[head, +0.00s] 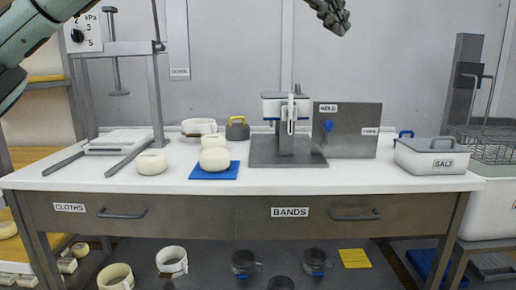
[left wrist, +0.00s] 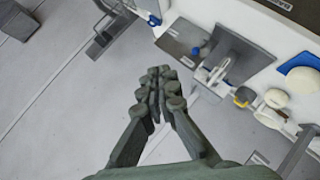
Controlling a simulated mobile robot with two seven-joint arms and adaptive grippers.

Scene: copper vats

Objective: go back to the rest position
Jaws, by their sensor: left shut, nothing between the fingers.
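My left arm crosses the top left corner of the head view. My left gripper (head: 332,16) shows at the top edge, high above the table and right of the middle. In the left wrist view the fingers of this gripper (left wrist: 157,90) meet at their tips, with nothing between them. The gripper is in free air, apart from the table and everything on it. My right gripper is in neither view.
A tall metal frame (head: 156,95) stands at the left. Wire baskets (head: 490,140) are at the right.

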